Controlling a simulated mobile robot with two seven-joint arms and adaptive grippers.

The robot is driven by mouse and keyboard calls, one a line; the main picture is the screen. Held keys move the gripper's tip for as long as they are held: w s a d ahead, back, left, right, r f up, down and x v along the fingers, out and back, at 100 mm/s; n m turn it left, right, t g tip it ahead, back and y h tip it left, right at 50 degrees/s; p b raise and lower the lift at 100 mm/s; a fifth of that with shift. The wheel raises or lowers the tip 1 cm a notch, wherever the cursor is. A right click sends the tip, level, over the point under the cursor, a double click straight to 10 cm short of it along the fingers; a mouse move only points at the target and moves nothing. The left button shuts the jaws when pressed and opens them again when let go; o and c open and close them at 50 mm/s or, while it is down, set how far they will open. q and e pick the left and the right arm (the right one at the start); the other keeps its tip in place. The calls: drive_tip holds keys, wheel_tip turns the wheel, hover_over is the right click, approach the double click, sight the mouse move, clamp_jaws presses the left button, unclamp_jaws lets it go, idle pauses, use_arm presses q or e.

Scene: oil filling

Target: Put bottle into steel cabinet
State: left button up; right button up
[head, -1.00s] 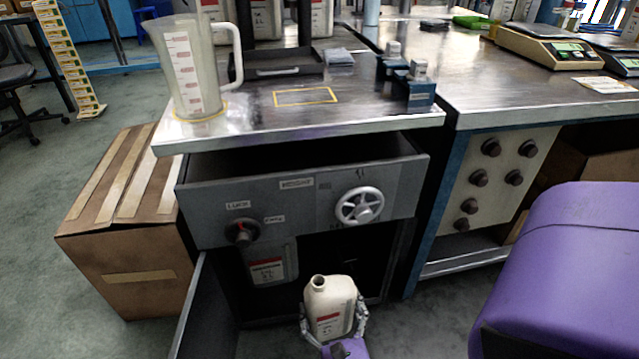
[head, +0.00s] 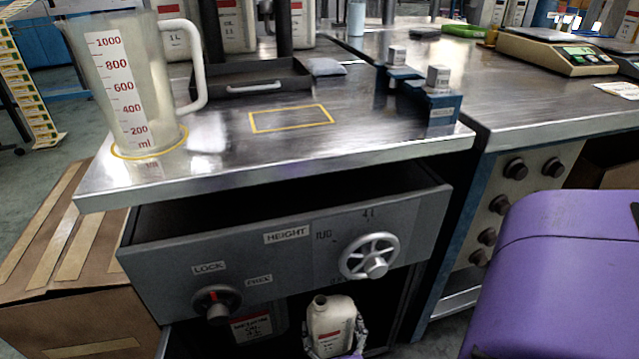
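A cream bottle (head: 330,322) with an open neck and a red-and-white label stands upright at the bottom centre of the head view. My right gripper (head: 335,343) is shut around its sides; only the grey fingers show at its left and right edges. The bottle is in front of the dark opening of the steel cabinet (head: 290,247), below its drawer; how far in it is, I cannot tell. A second bottle (head: 252,328) stands inside on the left, partly hidden by the drawer front. My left gripper is out of view.
A measuring jug (head: 125,85) stands on the worktop (head: 225,150). A cardboard box (head: 60,270) flanks the cabinet on the left.

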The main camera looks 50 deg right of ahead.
use_arm(q)
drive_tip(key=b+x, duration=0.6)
drive_tip(key=b, duration=0.1)
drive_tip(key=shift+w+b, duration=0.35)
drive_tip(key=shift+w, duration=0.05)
use_arm(e)
drive_tip(key=w+d+f, duration=0.6)
drive_tip(key=w+f, duration=0.2)
drive_tip(key=f, duration=0.3)
drive_tip(key=shift+w+f, duration=0.15)
drive_tip(key=shift+w, duration=0.05)
drive_tip(key=shift+f, duration=0.1)
drive_tip(key=o, duration=1)
drive_tip(key=shift+o, duration=0.2)
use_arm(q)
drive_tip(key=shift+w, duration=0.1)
